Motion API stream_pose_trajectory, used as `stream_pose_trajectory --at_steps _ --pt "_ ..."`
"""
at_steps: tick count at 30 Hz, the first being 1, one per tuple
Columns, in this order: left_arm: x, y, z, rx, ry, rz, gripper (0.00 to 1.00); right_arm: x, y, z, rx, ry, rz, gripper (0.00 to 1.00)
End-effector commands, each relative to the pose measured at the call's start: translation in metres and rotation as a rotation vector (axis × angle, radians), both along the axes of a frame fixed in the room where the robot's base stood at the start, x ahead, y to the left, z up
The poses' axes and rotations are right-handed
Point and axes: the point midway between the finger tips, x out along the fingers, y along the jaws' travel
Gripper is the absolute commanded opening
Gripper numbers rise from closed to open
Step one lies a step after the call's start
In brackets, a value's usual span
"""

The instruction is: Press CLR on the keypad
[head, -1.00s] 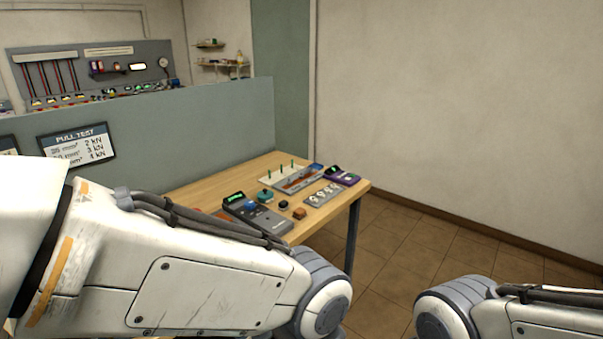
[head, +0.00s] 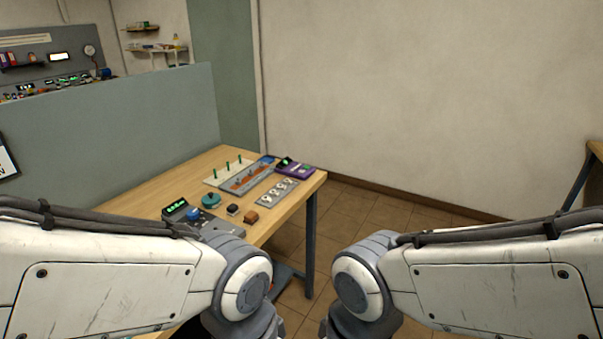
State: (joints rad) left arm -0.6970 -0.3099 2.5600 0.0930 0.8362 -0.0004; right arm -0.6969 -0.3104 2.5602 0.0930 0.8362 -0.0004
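I cannot make out a keypad or a CLR key in the head view. A dark grey device (head: 214,225) with a lit green display and a blue part lies on the wooden table (head: 150,188), partly hidden behind my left arm. A purple device (head: 299,171) with a small dark display sits at the table's far right corner. Any key labels on them are too small to read. My arms come in from the left and right, and both of my grippers are out of view below the frame.
Between the devices lie a teal round piece (head: 208,200), a brown block (head: 251,217), a plate with several rings (head: 276,191) and a rack with green pegs (head: 230,171). A grey-green partition (head: 120,130) stands behind the table. Tiled floor (head: 345,215) is open to its right.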

Motion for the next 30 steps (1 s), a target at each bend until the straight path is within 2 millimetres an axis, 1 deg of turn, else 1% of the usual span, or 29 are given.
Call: stream_pose_trajectory --at_steps 4,5,6,8,30 --pt "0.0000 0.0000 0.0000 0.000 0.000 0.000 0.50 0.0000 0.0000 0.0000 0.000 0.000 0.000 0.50" --pt "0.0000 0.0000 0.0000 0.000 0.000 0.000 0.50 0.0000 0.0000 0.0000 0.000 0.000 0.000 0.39" --pt "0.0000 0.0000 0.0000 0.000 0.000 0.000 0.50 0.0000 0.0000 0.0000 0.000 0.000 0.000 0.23" --pt "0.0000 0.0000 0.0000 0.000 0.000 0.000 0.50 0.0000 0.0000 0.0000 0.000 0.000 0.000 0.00" --pt "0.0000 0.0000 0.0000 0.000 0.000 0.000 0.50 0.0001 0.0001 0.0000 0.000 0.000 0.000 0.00"
